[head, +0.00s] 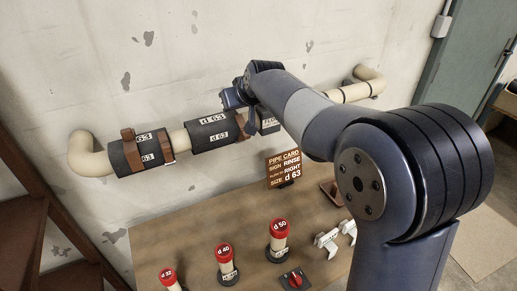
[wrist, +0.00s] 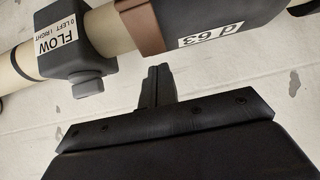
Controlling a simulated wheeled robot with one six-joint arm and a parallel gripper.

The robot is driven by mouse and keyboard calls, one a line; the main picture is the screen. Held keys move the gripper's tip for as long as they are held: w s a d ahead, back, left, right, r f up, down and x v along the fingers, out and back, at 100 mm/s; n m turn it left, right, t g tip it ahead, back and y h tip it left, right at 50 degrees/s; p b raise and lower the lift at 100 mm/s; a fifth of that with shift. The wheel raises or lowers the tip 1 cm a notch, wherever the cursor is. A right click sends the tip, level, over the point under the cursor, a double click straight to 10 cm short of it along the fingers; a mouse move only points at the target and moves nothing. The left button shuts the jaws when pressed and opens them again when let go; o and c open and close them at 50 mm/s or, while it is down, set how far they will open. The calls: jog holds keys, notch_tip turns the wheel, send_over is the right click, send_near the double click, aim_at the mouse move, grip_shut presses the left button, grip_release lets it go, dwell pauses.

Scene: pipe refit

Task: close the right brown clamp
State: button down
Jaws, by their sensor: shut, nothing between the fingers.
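The right brown clamp (head: 243,134) sits at the right end of the right black sleeve (head: 212,133), partly hidden by my arm in the head view. In the wrist view this clamp (wrist: 143,28) shows as a brown band beside the sleeve marked d 63 (wrist: 210,20); its upper part is cut off, so I cannot tell whether it is closed. My gripper (wrist: 158,72) is shut and empty, its fingertips just below the clamp in that picture, with a small apparent gap. In the head view the fingers are hard to make out.
A grey flow block (wrist: 75,60) sits on the cream pipe (wrist: 110,35) close to the clamp. Another black sleeve (head: 140,152) with brown clamps is at the left. Below are a table (head: 185,235), red-capped pipe pieces (head: 278,235) and a pipe card (head: 284,169).

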jog(key=shift+r+p, duration=0.6)
jog(key=shift+r, duration=0.25)
jog(key=shift+s+d+r, duration=0.1)
jog(key=shift+r, duration=0.3)
jog(key=s+d+r, duration=0.3)
jog(key=s+r, duration=0.2)
jog(key=r, duration=0.6)
jog(key=shift+s+r, duration=0.15)
jog(key=shift+r, duration=0.2)
jog(key=w+a+f, duration=0.1)
jog(key=f, duration=0.3)
jog(key=w+a+f, duration=0.1)
jog(key=w+f, duration=0.1)
jog(key=f, duration=0.2)
jog(key=w+f, duration=0.2)
jog(key=f, duration=0.1)
jog(key=shift+a+f, duration=0.4)
jog(key=shift+w+a+f, duration=0.2)
jog(key=shift+w+f, duration=0.05)
jog(key=shift+f, duration=0.15)
